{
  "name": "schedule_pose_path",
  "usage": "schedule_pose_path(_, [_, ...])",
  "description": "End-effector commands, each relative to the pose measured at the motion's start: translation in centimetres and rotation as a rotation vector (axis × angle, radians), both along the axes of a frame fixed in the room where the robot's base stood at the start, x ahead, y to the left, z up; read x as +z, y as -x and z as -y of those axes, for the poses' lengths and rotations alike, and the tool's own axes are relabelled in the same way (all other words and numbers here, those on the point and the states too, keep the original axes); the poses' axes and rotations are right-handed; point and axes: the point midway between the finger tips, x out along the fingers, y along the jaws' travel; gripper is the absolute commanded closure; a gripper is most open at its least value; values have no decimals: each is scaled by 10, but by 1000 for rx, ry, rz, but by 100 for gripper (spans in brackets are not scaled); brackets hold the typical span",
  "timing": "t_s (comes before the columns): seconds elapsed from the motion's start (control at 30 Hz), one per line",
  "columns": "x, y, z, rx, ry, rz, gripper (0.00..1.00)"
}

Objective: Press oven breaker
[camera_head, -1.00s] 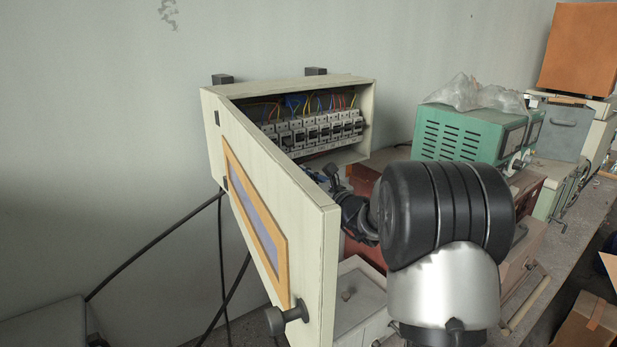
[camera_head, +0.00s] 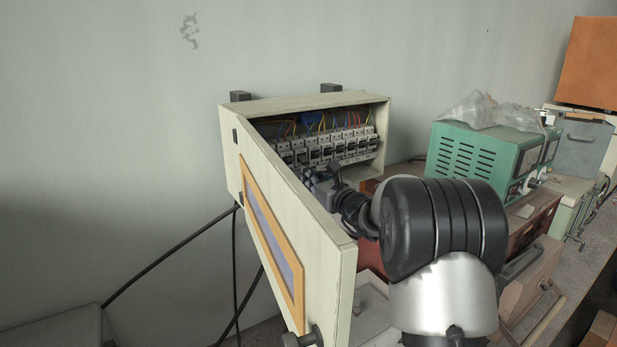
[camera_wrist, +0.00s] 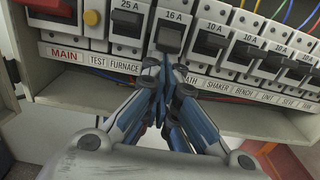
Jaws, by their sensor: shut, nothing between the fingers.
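The row of breakers (camera_head: 330,146) sits inside an open breaker box (camera_head: 290,104) on the wall. In the wrist view, my gripper (camera_wrist: 165,68) is shut and empty, its fingertips just below or against the switch of a 16 A breaker (camera_wrist: 169,38). I cannot tell whether they touch. That breaker's label is hidden behind the fingers, and no label reading oven is readable. In the head view, my gripper (camera_head: 322,176) is partly hidden.
The box's open door (camera_head: 335,255) stands out to the left of my arm. A yellow button (camera_wrist: 91,17) sits above "TEST". A green instrument (camera_head: 480,155) with plastic on top stands right of the box. Breakers marked 10 A (camera_wrist: 243,53) crowd the right side.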

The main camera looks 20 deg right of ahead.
Motion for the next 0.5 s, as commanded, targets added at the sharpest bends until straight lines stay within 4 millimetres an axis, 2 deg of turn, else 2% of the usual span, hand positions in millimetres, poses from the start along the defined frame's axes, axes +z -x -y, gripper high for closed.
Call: schedule_pose_path(0.5, [6, 3, 1, 0, 17, -83, 100])
